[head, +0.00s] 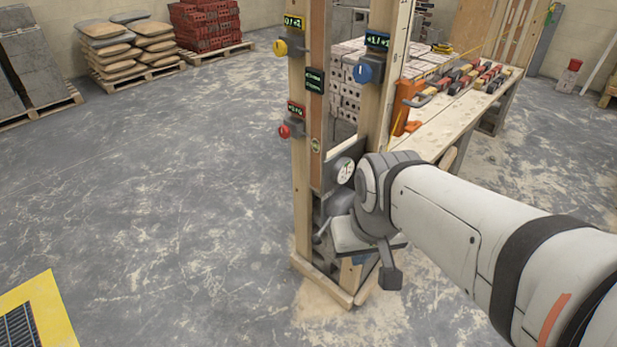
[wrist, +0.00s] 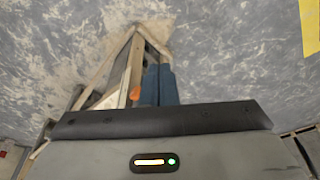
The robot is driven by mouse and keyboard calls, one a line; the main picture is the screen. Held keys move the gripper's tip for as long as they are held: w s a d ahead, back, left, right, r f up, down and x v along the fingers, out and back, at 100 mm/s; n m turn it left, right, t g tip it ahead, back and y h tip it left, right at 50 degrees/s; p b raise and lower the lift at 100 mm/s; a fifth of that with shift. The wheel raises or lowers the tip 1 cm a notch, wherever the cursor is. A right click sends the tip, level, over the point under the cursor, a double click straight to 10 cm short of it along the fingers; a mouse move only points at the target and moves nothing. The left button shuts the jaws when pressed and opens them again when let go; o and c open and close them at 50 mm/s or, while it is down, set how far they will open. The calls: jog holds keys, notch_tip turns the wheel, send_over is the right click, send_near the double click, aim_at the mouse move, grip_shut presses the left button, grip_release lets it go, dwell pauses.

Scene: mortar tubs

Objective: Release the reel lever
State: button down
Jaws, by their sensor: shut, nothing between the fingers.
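In the head view, a grey reel housing (head: 338,205) sits low between the wooden posts, below a round white dial (head: 342,170). A short grey bar that looks like the lever (head: 321,231) sticks out at its left side. My wrist covers the housing's right part. In the wrist view, my gripper (wrist: 159,72) shows two blue fingers shut together with nothing between them. An orange tip (wrist: 134,93) is just left of the fingers; I cannot tell whether it belongs to the lever or whether they touch. In the head view my fingers are mostly hidden behind my wrist.
The wooden post frame (head: 300,190) carries yellow (head: 280,48), blue (head: 363,73) and red (head: 284,131) knobs with small displays. A workbench (head: 440,130) with an orange clamp (head: 404,108) stands behind my arm.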

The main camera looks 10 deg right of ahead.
jog(key=w+a+f+m+g+y+b, duration=0.15)
jog(key=w+f+y+b, duration=0.3)
jog(key=f+b, duration=0.45)
jog(key=w+a+f+m+g+y+b, duration=0.1)
jog(key=w+f+m+y+b, duration=0.15)
jog(key=f+y+b, duration=0.55)
jog(key=w+d+f+m+t+b, duration=0.5)
jog(key=w+d+f+t+b, duration=0.5)
jog(key=w+d, duration=0.5)
notch_tip(320, 180, down, 4)
jog(key=t, duration=0.2)
jog(key=shift+w+d+r+m+t, duration=0.2)
jog(key=shift+m+t, duration=0.1)
jog(key=shift+t, duration=0.05)
jog(key=shift+w+a+b, duration=0.1)
jog(key=shift+b, duration=0.2)
jog(key=w+a+b, duration=0.2)
jog(key=w+a, duration=0.2)
jog(key=a, duration=0.6)
jog(key=shift+w+a+r, duration=0.15)
jog(key=shift+w+a, duration=0.05)
jog(key=shift+w, duration=0.2)
